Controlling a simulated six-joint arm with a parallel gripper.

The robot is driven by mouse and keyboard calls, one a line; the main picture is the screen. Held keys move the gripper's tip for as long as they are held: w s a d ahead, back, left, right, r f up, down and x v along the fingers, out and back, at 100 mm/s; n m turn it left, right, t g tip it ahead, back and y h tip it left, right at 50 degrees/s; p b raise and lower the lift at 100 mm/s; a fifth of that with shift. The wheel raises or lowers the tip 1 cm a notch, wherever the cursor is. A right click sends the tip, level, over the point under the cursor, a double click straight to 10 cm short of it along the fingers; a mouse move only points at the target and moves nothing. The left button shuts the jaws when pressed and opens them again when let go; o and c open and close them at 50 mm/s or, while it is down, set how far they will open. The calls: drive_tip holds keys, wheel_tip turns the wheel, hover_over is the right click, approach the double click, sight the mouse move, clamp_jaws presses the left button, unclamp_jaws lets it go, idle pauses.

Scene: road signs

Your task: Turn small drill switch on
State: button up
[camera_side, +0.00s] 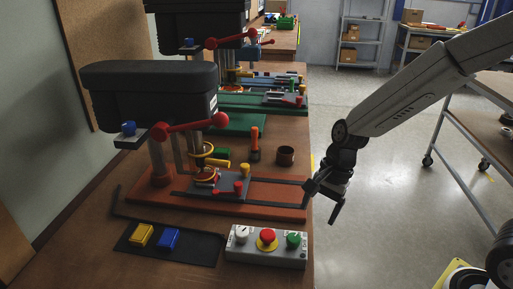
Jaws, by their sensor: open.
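The small drill (150,95) stands on a red-brown base plate (150,203) at the left of the bench, with a black head and red-knobbed handles. A grey control box (265,261) lies at the bench's front edge, with a white knob (241,233), a red button on a yellow ring (267,237) and a green button (293,240) on top. I cannot tell which of these is the drill's switch. My gripper (322,203) is open and empty, above and to the right of the box, by the bench's right edge. It touches none of the controls.
A dark mat (190,250) with a yellow block (142,235) and a blue block (168,239) lies left of the box. A larger drill stands further back.

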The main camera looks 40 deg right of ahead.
sight(295, 236)
drive_tip(key=m, duration=0.1)
drive_tip(key=w+a+m, duration=0.1)
drive_tip(key=a+m+y, duration=0.1)
drive_tip(key=shift+w+a+r+m, duration=0.1)
drive_tip(key=shift+w+r+m, duration=0.2)
drive_tip(key=shift+x, duration=3.9)
drive_tip(key=shift+s, duration=0.15)
clamp_jaws()
